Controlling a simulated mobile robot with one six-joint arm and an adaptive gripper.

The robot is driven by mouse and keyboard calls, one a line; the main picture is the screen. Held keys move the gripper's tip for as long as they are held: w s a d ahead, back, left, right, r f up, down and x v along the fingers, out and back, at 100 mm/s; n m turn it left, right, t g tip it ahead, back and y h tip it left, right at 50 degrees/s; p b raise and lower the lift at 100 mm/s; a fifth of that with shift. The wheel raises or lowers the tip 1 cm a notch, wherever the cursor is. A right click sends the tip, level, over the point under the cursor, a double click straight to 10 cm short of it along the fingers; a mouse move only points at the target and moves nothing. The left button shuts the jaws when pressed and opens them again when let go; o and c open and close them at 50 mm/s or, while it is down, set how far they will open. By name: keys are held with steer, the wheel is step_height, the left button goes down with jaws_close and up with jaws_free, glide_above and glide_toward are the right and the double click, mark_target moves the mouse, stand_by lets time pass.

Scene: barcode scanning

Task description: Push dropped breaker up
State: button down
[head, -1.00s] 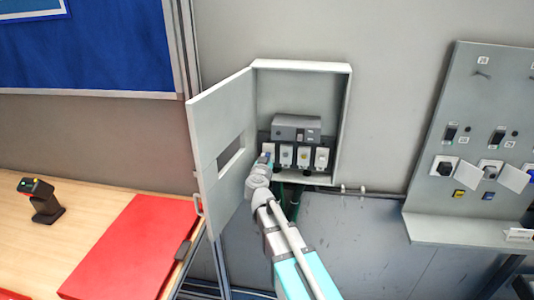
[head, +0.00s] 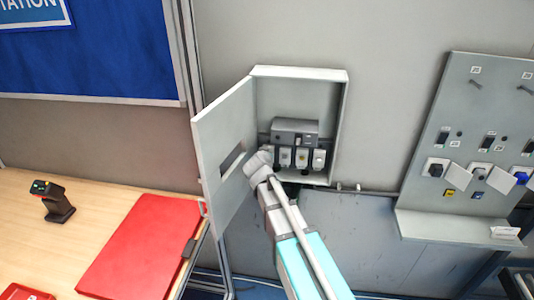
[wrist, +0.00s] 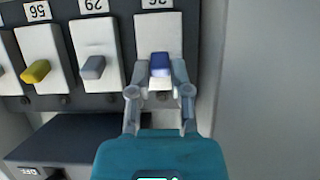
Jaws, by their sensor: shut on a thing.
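A row of white breakers with coloured levers sits in the open grey box (head: 335,120). In the wrist view the row appears upside down, with inverted number labels. My gripper (wrist: 160,76) has its two fingers on either side of the blue lever (wrist: 160,62) and is shut on it. A grey lever (wrist: 93,67) and a yellow lever (wrist: 36,71) sit to its left there. In the head view my wrist hides the leftmost breaker and my fingertips; a white breaker (head: 302,158) shows to the right. I cannot tell which levers are up or down.
The box door (head: 222,150) stands open to the left, close beside my wrist. A red case (head: 140,248) and a scanner (head: 55,203) are on the wooden table. A grey socket panel (head: 465,140) is to the right.

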stand_by(0.4)
steer(key=c, duration=0.6)
jaws_free()
steer(key=shift+o, duration=0.2)
steer(key=shift+f+b, duration=0.15)
steer(key=shift+b, duration=0.25)
steer(key=shift+s+f+t+b, duration=0.1)
steer(key=shift+f+t+b, duration=0.15)
steer(key=shift+t+b, duration=0.45)
steer(key=shift+f+b, duration=0.15)
steer(key=shift+b, duration=0.95)
steer(key=t+b, duration=0.1)
steer(key=b, duration=0.1)
steer(key=t+h+b, duration=0.1)
steer(key=shift+s+a+f+b, duration=0.1)
steer(key=shift+f+b, duration=0.2)
steer(key=shift+b, duration=0.1)
steer(key=t+b, duration=0.2)
steer(key=b, duration=0.1)
steer(key=f+t+h+b, duration=0.1)
steer(key=b, duration=0.3)
steer(key=t+b, duration=0.2)
steer(key=b, duration=0.1)
steer(key=shift+f+t, duration=0.3)
steer(key=shift+f, duration=0.05)
